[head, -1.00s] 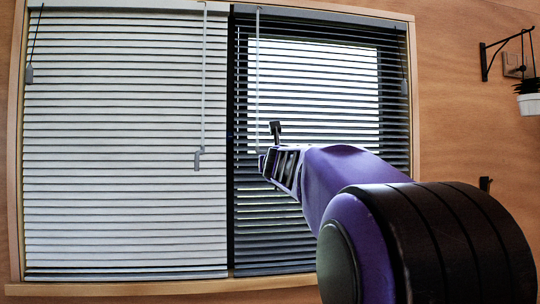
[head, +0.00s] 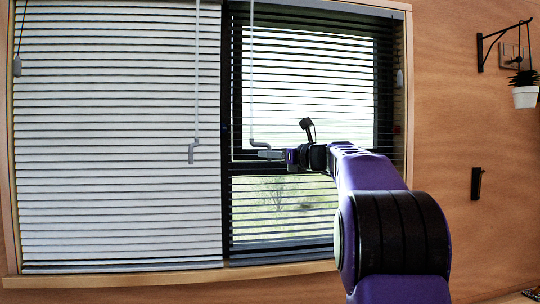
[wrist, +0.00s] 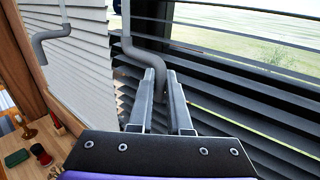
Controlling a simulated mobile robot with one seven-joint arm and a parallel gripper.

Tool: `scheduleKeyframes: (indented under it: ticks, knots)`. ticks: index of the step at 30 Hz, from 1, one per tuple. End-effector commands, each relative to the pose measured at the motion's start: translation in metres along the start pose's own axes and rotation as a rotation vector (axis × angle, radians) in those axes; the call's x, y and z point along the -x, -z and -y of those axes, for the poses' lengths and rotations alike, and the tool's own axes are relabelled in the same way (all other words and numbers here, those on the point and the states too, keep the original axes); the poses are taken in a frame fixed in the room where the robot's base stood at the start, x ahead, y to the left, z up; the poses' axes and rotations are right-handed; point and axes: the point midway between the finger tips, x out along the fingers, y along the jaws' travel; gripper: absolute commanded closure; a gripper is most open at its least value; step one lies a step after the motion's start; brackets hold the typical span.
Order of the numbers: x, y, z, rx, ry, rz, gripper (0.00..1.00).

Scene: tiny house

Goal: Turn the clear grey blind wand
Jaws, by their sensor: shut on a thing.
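A thin grey blind wand (head: 251,80) hangs upright in front of the right-hand blind (head: 310,80). Its bent crank end shows in the wrist view (wrist: 131,55), running down between my fingers. My gripper (head: 272,154) is shut on that lower end; the fingers (wrist: 163,82) stand on either side of it and hide part of it. The right blind's slats are tilted open, with bright ground and a tree visible through them. A second similar wand (head: 196,80) hangs free in front of the left-hand blind (head: 110,130), whose slats look closed.
The wooden window frame and sill (head: 120,281) border the blinds. A wall bracket (head: 490,45) with a hanging white plant pot (head: 525,96) is at the right. In the wrist view, small red and green items stand on a wooden surface (wrist: 70,140) at lower left.

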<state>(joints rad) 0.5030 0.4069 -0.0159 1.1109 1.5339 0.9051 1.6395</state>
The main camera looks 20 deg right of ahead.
Motion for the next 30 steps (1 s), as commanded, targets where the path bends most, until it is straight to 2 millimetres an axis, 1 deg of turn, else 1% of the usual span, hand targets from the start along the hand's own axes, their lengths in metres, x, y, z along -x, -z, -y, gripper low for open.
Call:
scheduleKeyframes:
  ticks: [1,15,16,20,30]
  knots:
    - [-0.0001,-0.0029,0.0001,0.001,-0.006,0.005,1.0]
    - [-0.0005,-0.0039,-0.0005,0.001,-0.017,0.007,1.0]
    - [-0.0004,-0.0039,-0.0005,0.002,-0.017,0.006,0.79]
    - [-0.0005,-0.0028,-0.0003,0.001,-0.018,0.005,0.55]
    - [0.0017,-0.001,0.0005,0.0,-0.017,0.002,0.54]
